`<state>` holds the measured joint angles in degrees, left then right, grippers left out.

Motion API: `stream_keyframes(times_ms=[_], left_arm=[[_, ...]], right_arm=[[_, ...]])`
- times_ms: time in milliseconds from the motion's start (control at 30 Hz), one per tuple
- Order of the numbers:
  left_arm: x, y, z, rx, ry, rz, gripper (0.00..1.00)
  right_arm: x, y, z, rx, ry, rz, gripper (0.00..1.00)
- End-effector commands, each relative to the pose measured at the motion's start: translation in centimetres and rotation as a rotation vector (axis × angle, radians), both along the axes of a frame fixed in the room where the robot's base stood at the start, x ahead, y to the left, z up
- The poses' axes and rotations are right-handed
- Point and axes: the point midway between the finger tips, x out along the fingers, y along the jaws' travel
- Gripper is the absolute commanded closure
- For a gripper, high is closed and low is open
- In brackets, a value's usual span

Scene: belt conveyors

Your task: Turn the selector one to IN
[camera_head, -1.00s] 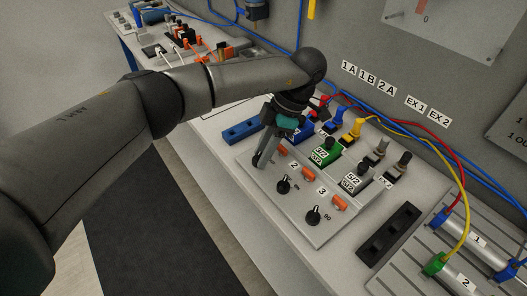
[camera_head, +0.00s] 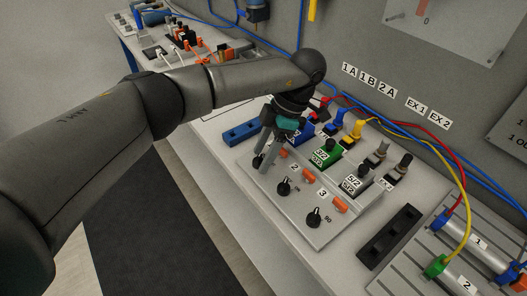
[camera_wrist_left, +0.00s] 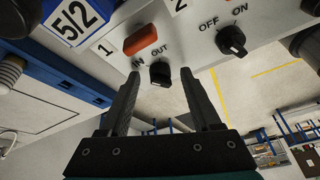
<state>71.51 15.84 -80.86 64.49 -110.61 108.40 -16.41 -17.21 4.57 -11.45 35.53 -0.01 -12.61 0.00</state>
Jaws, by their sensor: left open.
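Selector one is a black knob (camera_wrist_left: 160,73) below the orange block beside the number 1 in the left wrist view. The labels IN and OUT are printed above it, IN to the left. Its setting is not clear. My left gripper (camera_wrist_left: 160,76) is open, with one finger on each side of the knob and visible gaps on both sides. In the head view my left gripper (camera_head: 266,166) is over the near left corner of the grey panel (camera_head: 307,228), partly covering that knob. My right gripper is not in view.
Selector two (camera_head: 284,187) and selector three (camera_head: 314,217) stand on the same panel to the right. A blue rail (camera_head: 240,132) lies to the left. Free floor is in front of the table.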

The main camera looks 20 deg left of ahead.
Motion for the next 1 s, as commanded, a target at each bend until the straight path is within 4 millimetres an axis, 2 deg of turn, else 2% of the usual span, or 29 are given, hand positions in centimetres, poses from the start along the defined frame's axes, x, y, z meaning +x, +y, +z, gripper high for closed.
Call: stream_keyframes(times_ms=[133, 267, 733, 1000], left_arm=[[0.1, -0.2, 0.4, 0.000, -0.001, 0.000, 0.36], [0.6, -0.7, 2.1, 0.000, -0.004, 0.000, 0.36], [2.9, -4.1, 12.2, 0.001, -0.004, 0.000, 0.36], [3.4, -4.8, 14.0, 0.000, -0.001, 0.000, 0.36]], right_arm=[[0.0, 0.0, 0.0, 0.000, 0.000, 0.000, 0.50], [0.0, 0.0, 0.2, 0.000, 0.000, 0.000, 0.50], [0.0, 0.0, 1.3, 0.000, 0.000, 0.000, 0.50], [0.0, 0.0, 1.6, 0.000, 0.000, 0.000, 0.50]])
